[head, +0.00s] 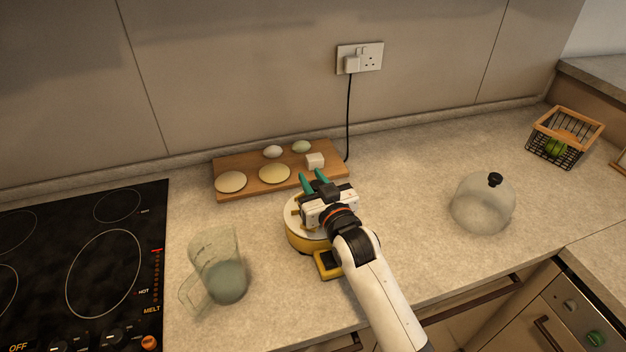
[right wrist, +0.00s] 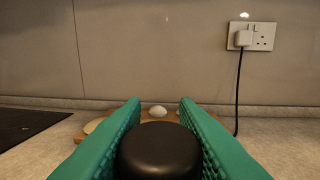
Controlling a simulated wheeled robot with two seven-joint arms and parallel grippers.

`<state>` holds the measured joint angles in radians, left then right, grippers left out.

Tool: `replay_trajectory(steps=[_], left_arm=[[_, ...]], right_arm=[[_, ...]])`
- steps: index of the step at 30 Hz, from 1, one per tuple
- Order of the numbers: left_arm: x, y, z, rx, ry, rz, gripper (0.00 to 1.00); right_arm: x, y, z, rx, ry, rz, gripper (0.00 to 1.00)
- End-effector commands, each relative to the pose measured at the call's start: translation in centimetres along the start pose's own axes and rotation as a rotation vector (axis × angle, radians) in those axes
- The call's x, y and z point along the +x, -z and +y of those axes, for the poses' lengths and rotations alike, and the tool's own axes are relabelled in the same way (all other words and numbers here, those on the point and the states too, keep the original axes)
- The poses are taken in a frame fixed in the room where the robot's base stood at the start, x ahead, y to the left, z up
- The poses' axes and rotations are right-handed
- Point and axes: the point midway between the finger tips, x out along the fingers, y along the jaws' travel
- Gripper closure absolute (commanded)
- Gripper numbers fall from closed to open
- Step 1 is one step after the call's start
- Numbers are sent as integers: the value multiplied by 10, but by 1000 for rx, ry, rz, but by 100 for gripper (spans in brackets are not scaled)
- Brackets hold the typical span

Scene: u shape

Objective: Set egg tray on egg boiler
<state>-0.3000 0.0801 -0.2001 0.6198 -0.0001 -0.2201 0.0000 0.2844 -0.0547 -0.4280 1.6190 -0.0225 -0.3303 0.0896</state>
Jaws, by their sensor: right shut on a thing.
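The yellow egg boiler (head: 301,241) stands on the counter, partly hidden by my right arm. A pale round surface with slots (head: 292,213), seemingly the egg tray, shows at its top left; I cannot tell whether it rests flat on the boiler. My right gripper (head: 314,181) is over the boiler. In the right wrist view its green fingers (right wrist: 160,108) are shut on a round black knob (right wrist: 158,150), seemingly the tray's handle. The tray below the knob is hidden in that view. My left gripper is not in view.
A wooden board (head: 240,164) with eggs (head: 301,147) and flat round pieces lies behind the boiler. A measuring jug (head: 218,266) stands left, near the hob (head: 85,250). A clear lid with a black knob (head: 484,207) and a wire basket (head: 563,140) stand right. A cord (head: 348,120) runs behind.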

Motion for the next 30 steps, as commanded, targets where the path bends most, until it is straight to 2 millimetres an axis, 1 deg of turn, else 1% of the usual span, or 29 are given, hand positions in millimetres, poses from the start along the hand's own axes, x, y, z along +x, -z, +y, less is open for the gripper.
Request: replay_trajectory(steps=[10,20,30], left_arm=[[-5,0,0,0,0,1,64],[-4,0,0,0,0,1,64],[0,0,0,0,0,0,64]], right_arm=[[0,-1,0,0,0,-1,100],[0,0,0,0,0,-2,100],[0,6,0,0,0,-2,100]])
